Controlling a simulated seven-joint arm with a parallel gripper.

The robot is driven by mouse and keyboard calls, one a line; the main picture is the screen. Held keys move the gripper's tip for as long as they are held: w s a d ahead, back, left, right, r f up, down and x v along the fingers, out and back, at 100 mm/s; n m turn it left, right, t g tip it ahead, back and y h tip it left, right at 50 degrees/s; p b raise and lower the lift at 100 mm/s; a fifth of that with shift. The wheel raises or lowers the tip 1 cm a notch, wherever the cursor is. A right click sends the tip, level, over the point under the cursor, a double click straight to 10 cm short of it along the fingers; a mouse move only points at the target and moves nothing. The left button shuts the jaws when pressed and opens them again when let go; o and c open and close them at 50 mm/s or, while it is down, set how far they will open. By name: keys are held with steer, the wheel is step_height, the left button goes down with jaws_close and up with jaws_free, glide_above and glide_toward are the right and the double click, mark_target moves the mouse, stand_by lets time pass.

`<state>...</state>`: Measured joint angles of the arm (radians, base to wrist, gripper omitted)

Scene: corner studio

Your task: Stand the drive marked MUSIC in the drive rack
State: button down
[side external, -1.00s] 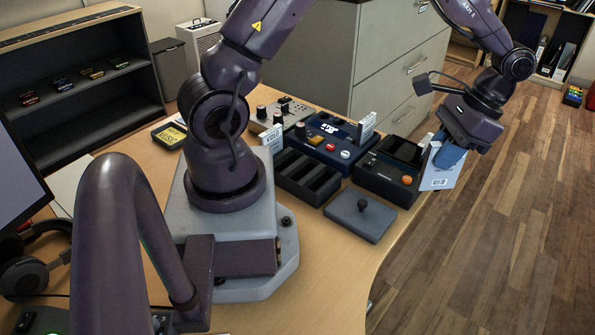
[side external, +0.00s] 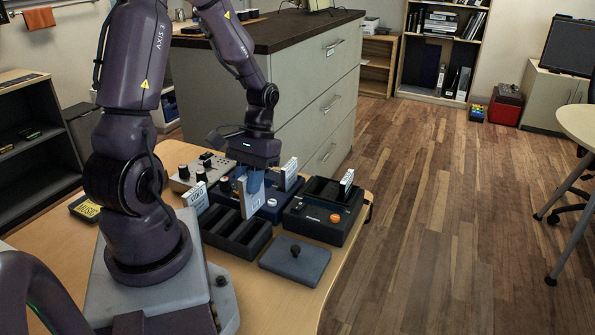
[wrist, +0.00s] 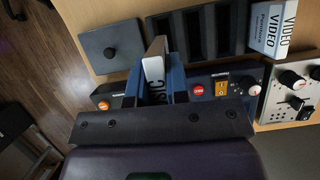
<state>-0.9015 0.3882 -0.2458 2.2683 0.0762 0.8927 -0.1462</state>
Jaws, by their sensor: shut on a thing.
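My gripper (side external: 256,182) is shut on a white-faced drive (side external: 250,198), held upright over the table between the rack and the blue machine. I cannot tell whether the held drive's bottom edge touches the rack.
Behind is a blue machine (side external: 270,207) with a drive (side external: 289,173) standing at it. To the right is a dark dock (side external: 322,220) with another drive (side external: 346,181). A flat grey lid with a knob (side external: 295,262) lies in front. A yellow MUSIC card (side external: 86,209) lies left.

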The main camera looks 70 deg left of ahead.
mark_target(247, 216)
steer(key=shift+s+d+f+n, duration=0.3)
steer(key=shift+s+f, duration=0.1)
steer(key=shift+s, duration=0.3)
steer(key=shift+d+f, duration=0.15)
steer(key=shift+f, duration=0.1)
steer(key=shift+w+f, duration=0.1)
steer(key=shift+f, duration=2.7)
steer(key=shift+f, duration=0.7)
steer(key=c, duration=1)
jaws_free()
steer(key=shift+c, duration=0.2)
steer(key=shift+r, duration=3.05)
